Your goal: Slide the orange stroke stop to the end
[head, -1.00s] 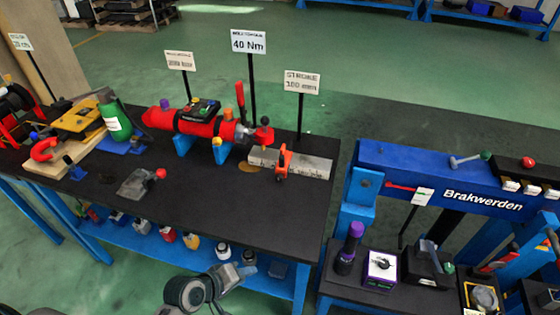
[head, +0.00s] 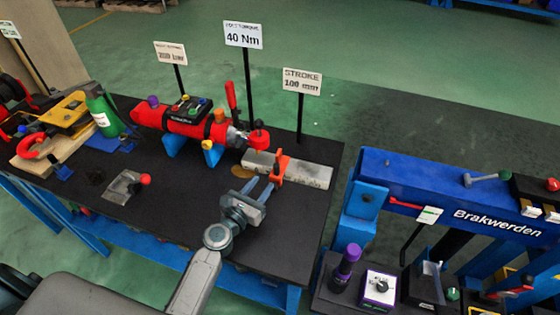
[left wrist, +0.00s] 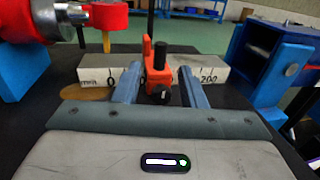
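The orange stroke stop (head: 280,166) sits on a pale ruler bar (head: 312,175) at the right part of the black bench, below the sign "STROKE 100 mm" (head: 302,81). In the left wrist view the stop (left wrist: 158,75) has a black knob and stands between the marks 0 and 200 on the bar (left wrist: 222,73). My left gripper (head: 262,186) is open, its two blue-grey fingers pointing at the stop. In the left wrist view the fingers (left wrist: 160,88) lie on either side of the stop, with gaps visible. My right gripper is not in view.
A red cylinder (head: 182,121) on blue stands lies left of the bar. A metal plate with a red knob (head: 128,185) is on the bench at left. A blue "Brakwerden" frame (head: 450,205) stands to the right. The bench front near my arm is clear.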

